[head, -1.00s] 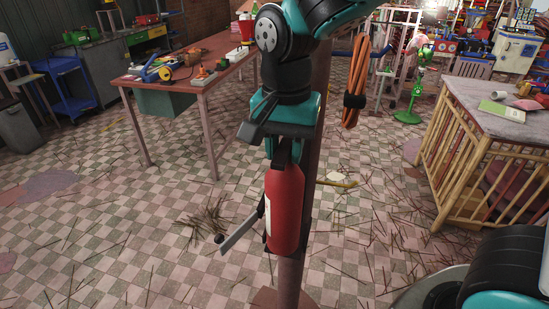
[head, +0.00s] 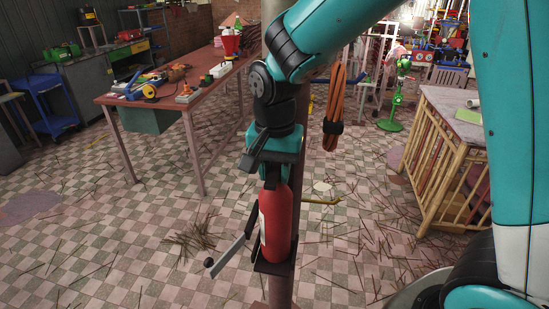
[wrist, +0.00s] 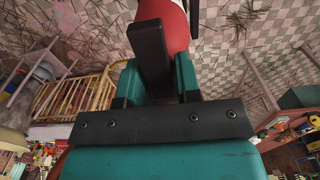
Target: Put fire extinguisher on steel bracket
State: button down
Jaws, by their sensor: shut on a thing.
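The red fire extinguisher (head: 278,225) hangs upright from my gripper (head: 272,180), in front of the brown post (head: 283,290). My gripper is shut on its top end. The dark steel bracket (head: 274,268) on the post shows as a small plate directly under the extinguisher's bottom; I cannot tell whether they touch. A grey bar with a black knob (head: 209,263) sticks out to the left beside the extinguisher. In the wrist view the red body (wrist: 178,30) shows beyond a black finger (wrist: 151,50); the bracket is not visible there.
An orange coiled hose (head: 335,108) hangs on the post's right side. A reddish workbench (head: 180,92) with tools stands at the left. A bamboo-sided table (head: 445,150) stands at the right. Thin sticks litter the checkered floor (head: 130,220).

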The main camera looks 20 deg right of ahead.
jog(key=shift+f, duration=0.2)
jog(key=c, duration=0.8)
grip_release()
jog(key=shift+f, duration=0.1)
notch_tip(320, 180, up, 12)
jog(key=b, duration=0.2)
jog(key=s+a+f+n+y, duration=0.1)
jog(key=s+n, duration=0.3)
jog(key=s, duration=0.2)
jog(key=s+a+f+n+y, duration=0.1)
jog(key=s+a+f+n, duration=0.1)
jog(key=s+n, duration=0.3)
jog(key=s+a+f+n+y, duration=0.1)
jog(key=s+f+n+y, duration=0.1)
jog(key=s+n, duration=0.3)
jog(key=shift+s+a+f, duration=0.1)
jog(key=shift+s+a, duration=0.1)
jog(key=shift+s, duration=0.45)
jog(key=shift+s+a+f, duration=0.1)
jog(key=shift+s+a, duration=0.05)
jog(key=shift+s, duration=0.5)
